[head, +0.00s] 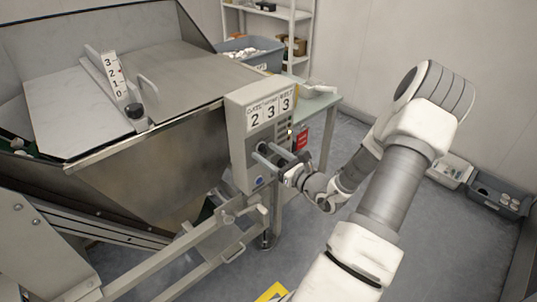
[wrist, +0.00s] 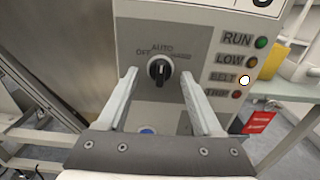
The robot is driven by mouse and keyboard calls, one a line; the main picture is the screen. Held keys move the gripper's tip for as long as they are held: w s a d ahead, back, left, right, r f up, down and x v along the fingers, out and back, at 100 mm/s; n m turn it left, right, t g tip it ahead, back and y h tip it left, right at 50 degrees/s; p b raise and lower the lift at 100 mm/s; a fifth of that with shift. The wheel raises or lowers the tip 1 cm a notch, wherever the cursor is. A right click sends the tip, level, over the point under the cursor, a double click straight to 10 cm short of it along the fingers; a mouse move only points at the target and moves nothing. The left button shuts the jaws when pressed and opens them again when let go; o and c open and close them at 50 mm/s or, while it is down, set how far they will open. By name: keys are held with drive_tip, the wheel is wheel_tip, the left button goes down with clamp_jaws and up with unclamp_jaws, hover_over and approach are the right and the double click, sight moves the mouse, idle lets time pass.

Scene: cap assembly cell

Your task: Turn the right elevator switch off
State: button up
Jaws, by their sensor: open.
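The switch (wrist: 159,70) is a black rotary knob on the grey control box (head: 238,126). Labels around it read OFF on the left, AUTO at the top and a partly legible one on the right. Its pale mark looks roughly upright, towards AUTO. My gripper (wrist: 157,74) is open in the wrist view, with one finger on each side of the knob and visible gaps between. In the head view my gripper (head: 270,156) reaches the front of the box from the right, and its fingers partly cover the knob area.
Lamps beside the knob read RUN, LOW, BELT and TRIP; the BELT lamp (wrist: 244,80) is bright. A blue button (wrist: 147,131) sits below the knob. A metal hopper (head: 150,165) stands left of the box, rails (head: 215,235) run below, and a green-topped table (head: 318,103) stands behind.

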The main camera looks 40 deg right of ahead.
clamp_jaws()
drive_tip(key=shift+n, duration=0.4)
drive_tip(key=shift+d+n+b, duration=0.2)
drive_tip(key=shift+n+b, duration=2.45)
drive_tip(key=shift+n, duration=1.45)
drive_tip(key=shift+r, duration=0.1)
unclamp_jaws()
